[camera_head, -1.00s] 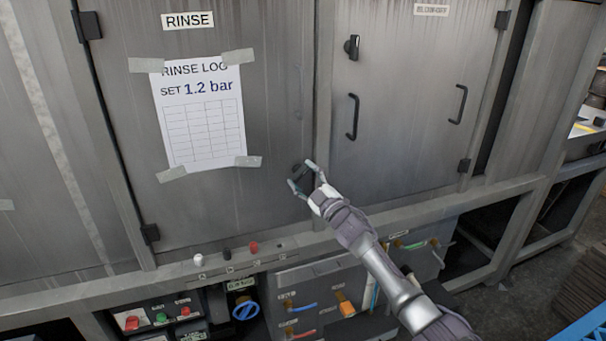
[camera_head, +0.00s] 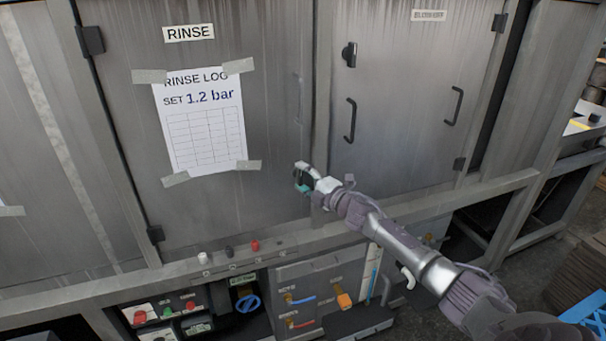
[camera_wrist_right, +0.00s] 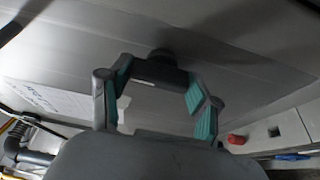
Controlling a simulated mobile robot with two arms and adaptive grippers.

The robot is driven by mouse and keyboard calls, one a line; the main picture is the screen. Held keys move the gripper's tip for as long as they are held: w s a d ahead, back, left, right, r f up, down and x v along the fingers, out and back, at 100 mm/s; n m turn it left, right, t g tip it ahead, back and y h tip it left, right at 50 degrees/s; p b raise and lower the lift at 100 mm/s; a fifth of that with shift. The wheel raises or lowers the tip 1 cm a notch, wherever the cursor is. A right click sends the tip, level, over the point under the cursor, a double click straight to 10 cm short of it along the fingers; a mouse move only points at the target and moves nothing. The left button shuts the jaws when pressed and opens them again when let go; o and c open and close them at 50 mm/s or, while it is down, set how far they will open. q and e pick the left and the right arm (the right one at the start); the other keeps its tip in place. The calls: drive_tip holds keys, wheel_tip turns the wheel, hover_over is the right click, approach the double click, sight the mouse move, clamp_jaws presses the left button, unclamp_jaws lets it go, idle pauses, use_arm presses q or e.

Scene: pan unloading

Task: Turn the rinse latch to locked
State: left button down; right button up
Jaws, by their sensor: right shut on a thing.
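The RINSE door (camera_head: 270,110) is shut in the head view, with its label (camera_head: 189,33) at the top. The rinse latch, a small dark knob low on its right edge, is mostly hidden by my right gripper (camera_head: 303,178). In the right wrist view the black latch handle (camera_wrist_right: 160,72) lies across between the two teal-padded fingers, against the grey door. My right gripper is shut on this handle. I cannot read any latch marking, so its locked or unlocked position is unclear. My left gripper is out of view.
A taped rinse log sheet (camera_head: 200,125) hangs on the door. The neighbouring door (camera_head: 405,110) has its own black latch (camera_head: 349,54) and handles. Below are a ledge with small knobs, a blue valve (camera_head: 247,303) and coloured controls. The floor at right is partly open.

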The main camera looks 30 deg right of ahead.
drive_tip(key=shift+n, duration=0.3)
drive_tip(key=o, duration=1.1)
drive_tip(key=shift+o, duration=0.2)
drive_tip(key=shift+s, duration=0.1)
drive_tip(key=s+d, duration=0.1)
drive_tip(key=s, duration=1)
drive_tip(key=shift+s+d, duration=0.35)
drive_tip(key=shift+d, duration=0.05)
